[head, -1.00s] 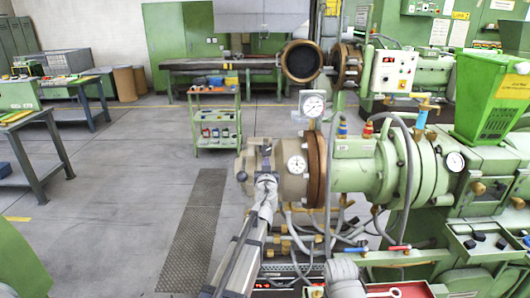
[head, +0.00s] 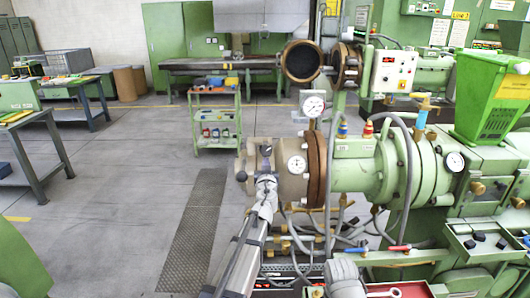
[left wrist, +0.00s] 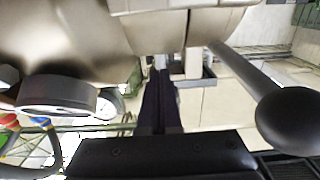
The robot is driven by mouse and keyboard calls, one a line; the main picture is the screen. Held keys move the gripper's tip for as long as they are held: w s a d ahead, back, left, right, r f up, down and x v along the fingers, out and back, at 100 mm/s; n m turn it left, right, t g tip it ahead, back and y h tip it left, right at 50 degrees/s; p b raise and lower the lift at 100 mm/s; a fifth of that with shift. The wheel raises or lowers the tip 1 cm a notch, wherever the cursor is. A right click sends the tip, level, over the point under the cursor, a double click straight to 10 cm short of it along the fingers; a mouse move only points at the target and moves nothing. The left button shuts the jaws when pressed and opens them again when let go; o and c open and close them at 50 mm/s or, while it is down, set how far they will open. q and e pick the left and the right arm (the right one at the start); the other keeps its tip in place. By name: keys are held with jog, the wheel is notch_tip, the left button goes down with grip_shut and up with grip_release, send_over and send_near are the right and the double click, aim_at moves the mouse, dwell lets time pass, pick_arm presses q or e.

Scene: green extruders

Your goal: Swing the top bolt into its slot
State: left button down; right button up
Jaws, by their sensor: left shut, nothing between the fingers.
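My left gripper (head: 266,176) is at the front end of the extruder head (head: 287,186), its arm coming up from below. In the left wrist view the dark fingers (left wrist: 160,90) are together with nothing between them, close to the beige metal body (left wrist: 150,45). A rod with a dark ball end (left wrist: 288,118) slants out at the right there. In the head view a dark ball knob (head: 241,176) sits left of the gripper, and another dark rounded end (head: 266,150) shows just above it. I cannot tell for sure which part is the top bolt, or its slot.
A pressure gauge (head: 297,163) sits just right of the gripper, with a brown flange (head: 317,170) beyond it. Hoses and cables (head: 325,235) hang below the green barrel (head: 355,170). The floor left of the head is open up to a green trolley (head: 216,120).

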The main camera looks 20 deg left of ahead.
aim_at(266, 156)
pick_arm(q)
jog(key=shift+w+a+r+p, duration=0.1)
jog(key=shift+w+r+p, duration=0.3)
jog(key=shift+r+p, duration=0.15)
jog(key=shift+w+r, duration=0.15)
jog(key=shift+w+a+r+p, duration=0.15)
jog(key=shift+w+r+p, duration=0.2)
jog(key=shift+p, duration=0.15)
jog(key=shift+w+r, duration=0.1)
dwell(0.4)
